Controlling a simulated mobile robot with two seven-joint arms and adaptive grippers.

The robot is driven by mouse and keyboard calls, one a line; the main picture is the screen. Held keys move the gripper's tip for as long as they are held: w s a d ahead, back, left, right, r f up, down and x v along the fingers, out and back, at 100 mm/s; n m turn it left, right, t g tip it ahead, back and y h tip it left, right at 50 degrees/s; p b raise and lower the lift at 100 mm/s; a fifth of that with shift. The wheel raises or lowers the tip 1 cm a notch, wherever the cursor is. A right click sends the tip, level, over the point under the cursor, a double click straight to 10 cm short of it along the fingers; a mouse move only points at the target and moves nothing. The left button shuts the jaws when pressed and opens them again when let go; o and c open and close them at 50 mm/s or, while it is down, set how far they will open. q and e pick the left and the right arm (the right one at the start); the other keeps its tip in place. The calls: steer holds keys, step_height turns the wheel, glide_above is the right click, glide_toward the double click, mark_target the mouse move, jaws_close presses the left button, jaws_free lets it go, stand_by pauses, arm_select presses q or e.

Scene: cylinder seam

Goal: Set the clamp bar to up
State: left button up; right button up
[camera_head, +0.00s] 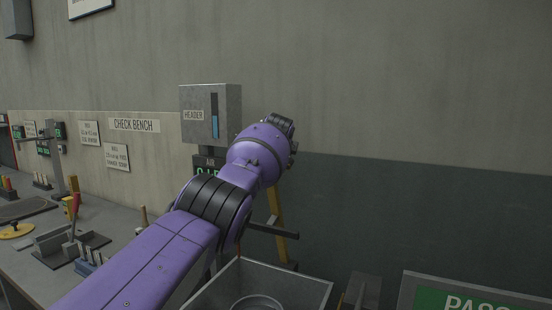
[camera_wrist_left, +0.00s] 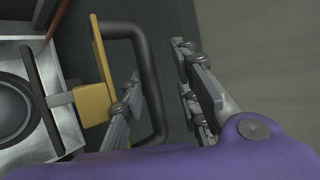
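The clamp bar (camera_wrist_left: 151,75) appears as a dark, rounded loop handle on a yellow bracket (camera_wrist_left: 97,95) in the left wrist view. My left gripper (camera_wrist_left: 158,64) is open there, with one finger on the loop's inner side and the other outside it. The bar runs between the fingers, with a gap to the outer finger; contact with the inner one is unclear. In the head view my purple left arm hides the gripper and much of the fixture. A yellow upright (camera_head: 277,215) and a dark bar (camera_head: 272,230) show beside the arm. My right gripper is not in view.
A metal tray (camera_head: 300,283) with a round part (camera_head: 256,302) in it stands below the arm. A grey header box (camera_head: 211,112) with a blue gauge is behind the wrist. The check bench (camera_head: 30,255) with tools is at left, and a PASS sign (camera_head: 470,300) at lower right.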

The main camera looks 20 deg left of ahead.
arm_select(q)
steer(key=shift+f, duration=0.6)
steer(key=shift+s, duration=0.1)
steer(key=r+v, duration=0.1)
steer(key=v, duration=1.1)
stand_by(0.4)
